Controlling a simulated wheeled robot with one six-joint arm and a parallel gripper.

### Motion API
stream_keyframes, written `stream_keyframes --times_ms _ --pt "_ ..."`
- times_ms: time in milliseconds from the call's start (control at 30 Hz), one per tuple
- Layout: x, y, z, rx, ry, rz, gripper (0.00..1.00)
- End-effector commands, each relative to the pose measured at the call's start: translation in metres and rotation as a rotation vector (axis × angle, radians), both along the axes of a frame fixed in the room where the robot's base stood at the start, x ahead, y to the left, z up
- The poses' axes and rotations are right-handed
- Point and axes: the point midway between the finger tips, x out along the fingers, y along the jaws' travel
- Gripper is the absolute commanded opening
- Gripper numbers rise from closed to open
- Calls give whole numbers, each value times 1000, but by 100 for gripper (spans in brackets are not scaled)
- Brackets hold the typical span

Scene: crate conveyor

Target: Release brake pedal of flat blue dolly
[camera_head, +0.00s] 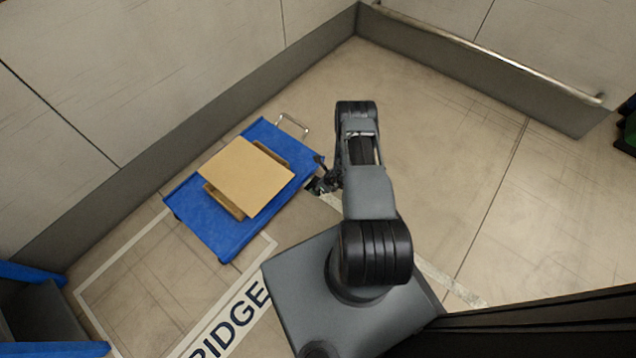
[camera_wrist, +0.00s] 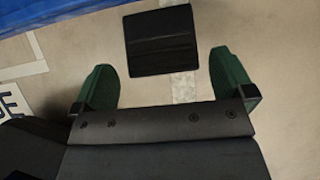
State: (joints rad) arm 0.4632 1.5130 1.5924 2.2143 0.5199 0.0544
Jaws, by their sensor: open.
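The flat blue dolly (camera_head: 222,235) stands on the floor left of my arm in the head view. Its blue edge (camera_wrist: 75,28) crosses the top left of the wrist view. A black pedal plate (camera_wrist: 160,40) shows in the wrist view, in front of and between my two green fingers. My gripper (camera_wrist: 162,62) is open, with nothing between the fingers touching them. In the head view my gripper (camera_head: 318,186) is small and partly hidden by my arm, close to the dolly's right edge. I cannot tell the pedal apart there.
A tan board on a wooden base (camera_head: 246,177) lies on the dolly. A metal loop (camera_head: 293,125) stands at its far end. Walls close off the back and left, with a handrail (camera_head: 490,52) at back right. Blue-edged equipment (camera_head: 50,348) is at lower left. Floor right of my arm is clear.

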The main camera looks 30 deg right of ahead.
Motion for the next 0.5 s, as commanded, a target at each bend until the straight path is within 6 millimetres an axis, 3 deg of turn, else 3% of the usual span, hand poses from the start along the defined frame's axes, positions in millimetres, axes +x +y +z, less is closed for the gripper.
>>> stream_keyframes --times_ms 33,200,500 --pt "-5 -3 16 1 0 -3 100" --pt "-21 -9 44 0 -1 -1 100" --pt "-39 -17 75 -1 -1 2 100"
